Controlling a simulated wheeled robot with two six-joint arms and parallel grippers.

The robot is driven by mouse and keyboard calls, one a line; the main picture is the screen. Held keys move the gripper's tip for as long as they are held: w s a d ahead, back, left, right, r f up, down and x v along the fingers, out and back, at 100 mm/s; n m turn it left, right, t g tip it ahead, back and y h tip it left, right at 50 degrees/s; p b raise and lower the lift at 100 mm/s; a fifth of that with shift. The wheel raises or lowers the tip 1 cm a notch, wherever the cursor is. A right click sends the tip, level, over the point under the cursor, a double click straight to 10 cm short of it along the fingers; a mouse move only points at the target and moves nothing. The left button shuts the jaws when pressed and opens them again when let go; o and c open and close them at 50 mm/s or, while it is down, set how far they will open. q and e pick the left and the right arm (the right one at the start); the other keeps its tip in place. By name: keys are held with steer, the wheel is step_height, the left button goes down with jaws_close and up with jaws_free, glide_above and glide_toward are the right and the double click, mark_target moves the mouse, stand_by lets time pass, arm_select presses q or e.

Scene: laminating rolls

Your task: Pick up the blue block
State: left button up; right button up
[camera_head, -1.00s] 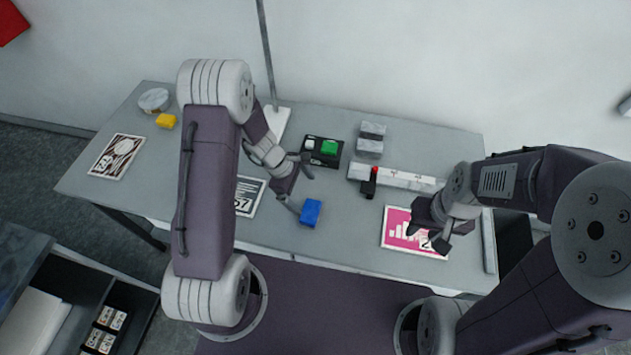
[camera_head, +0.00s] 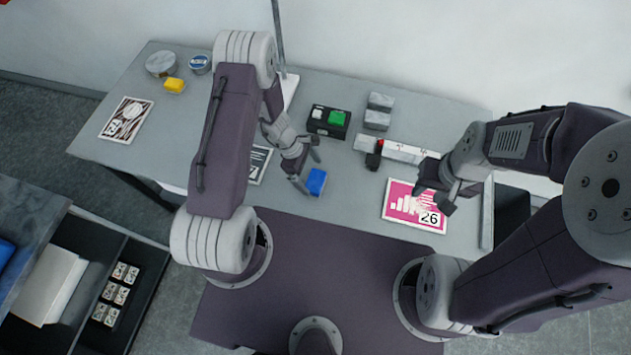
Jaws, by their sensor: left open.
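The blue block (camera_head: 316,182) lies on the grey table near its front edge, left of the pink card. My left gripper (camera_head: 308,172) is open right by the block, its fingers pointing toward it. One finger is at the block's left side and the other is above and behind it. I cannot tell whether they touch it. My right gripper (camera_head: 436,196) hangs over the pink card (camera_head: 402,207) with its fingers apart and nothing seen between them.
A black tray with a green and a white block (camera_head: 328,122) stands behind the blue block. Grey blocks (camera_head: 378,112) and a white bar (camera_head: 408,153) are at the back right.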

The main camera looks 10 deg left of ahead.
mark_target(315, 180)
arm_select(q)
steer(key=x, duration=0.4)
steer(key=shift+s+d, duration=0.1)
steer(key=shift+s, duration=0.1)
steer(key=shift+w+f, duration=0.15)
steer(key=shift+f, duration=0.05)
steer(key=c, duration=1.1)
steer(key=shift+c, duration=1.2)
